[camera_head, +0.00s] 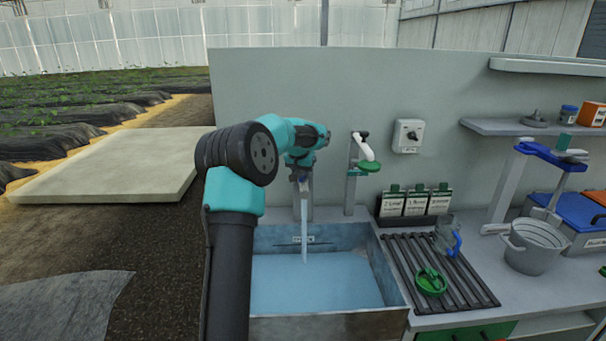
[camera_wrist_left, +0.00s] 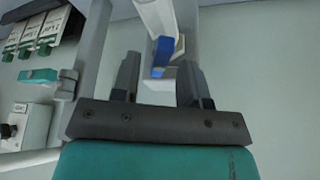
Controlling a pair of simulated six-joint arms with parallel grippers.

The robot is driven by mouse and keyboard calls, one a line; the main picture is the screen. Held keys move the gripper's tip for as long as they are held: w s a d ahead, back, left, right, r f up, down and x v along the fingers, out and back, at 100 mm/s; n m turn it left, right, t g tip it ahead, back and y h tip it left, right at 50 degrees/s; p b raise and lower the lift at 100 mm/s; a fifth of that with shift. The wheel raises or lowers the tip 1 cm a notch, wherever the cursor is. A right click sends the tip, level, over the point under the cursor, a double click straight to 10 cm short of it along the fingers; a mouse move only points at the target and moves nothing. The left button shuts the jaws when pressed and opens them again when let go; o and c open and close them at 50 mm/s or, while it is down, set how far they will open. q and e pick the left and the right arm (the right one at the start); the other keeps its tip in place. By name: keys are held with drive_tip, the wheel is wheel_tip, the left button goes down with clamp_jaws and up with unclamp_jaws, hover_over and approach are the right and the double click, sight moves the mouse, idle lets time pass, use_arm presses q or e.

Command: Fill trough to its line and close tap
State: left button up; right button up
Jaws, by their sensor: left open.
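The trough (camera_head: 388,277) holds pale blue water (camera_head: 300,285). A water stream (camera_head: 304,228) falls into it from a tap mostly hidden behind my left wrist. In the left wrist view the tap's blue part (camera_wrist_left: 163,50) and pale body lie between and just beyond the fingers. My left gripper (camera_wrist_left: 158,78) is open there; contact cannot be told. In the head view its fingers are hidden at the tap. My right gripper is not in view.
A second tap with a green handle (camera_head: 369,167) stands right of the first. A switch box (camera_head: 408,135) is on the wall. A slatted rack (camera_head: 443,275) holds a clear jug (camera_head: 446,235) and a green item (camera_head: 430,282). A metal bucket (camera_head: 533,246) stands at right.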

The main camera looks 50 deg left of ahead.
use_arm(q)
drive_tip(key=v, duration=1.7)
drive_tip(key=shift+o, duration=0.3)
drive_tip(key=shift+d, duration=0.1)
drive_tip(key=shift+o, duration=0.3)
drive_tip(key=shift+f, duration=0.25)
drive_tip(key=x, duration=0.8)
drive_tip(key=shift+w, duration=0.25)
drive_tip(key=shift+a+f, duration=0.15)
drive_tip(key=shift+a, duration=0.1)
drive_tip(key=shift+x, duration=5.4)
drive_tip(key=shift+s+d, duration=0.1)
drive_tip(key=shift+c, duration=0.5)
